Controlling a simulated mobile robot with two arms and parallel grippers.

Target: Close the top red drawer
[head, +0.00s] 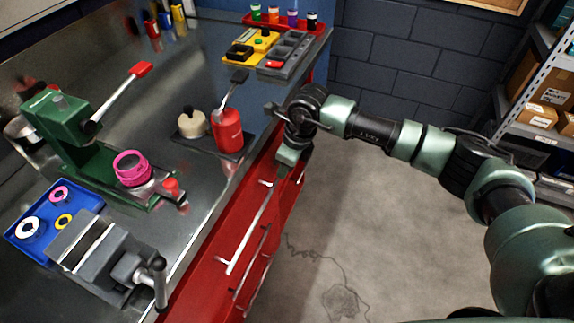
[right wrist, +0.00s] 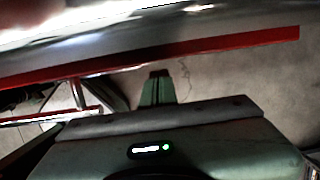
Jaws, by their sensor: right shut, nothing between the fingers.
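The red drawers sit under the metal bench's front edge. The top red drawer (head: 222,232) shows its red front and a long pale bar handle (head: 250,232); I cannot tell how far it stands out. My right gripper (head: 284,172) points down at the far end of this handle, close to the drawer front. Contact cannot be made out. In the right wrist view its shut, empty fingers (right wrist: 158,88) are below a red strip along the bench edge (right wrist: 200,46). My left gripper is not in view.
On the bench (head: 190,85) stand a green press (head: 65,125), a grey vise (head: 100,255), a blue tray (head: 22,245) and a red bottle (head: 228,130). The concrete floor (head: 370,220) beside the drawers is open, with a thin cable. Shelves (head: 540,70) stand at the right.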

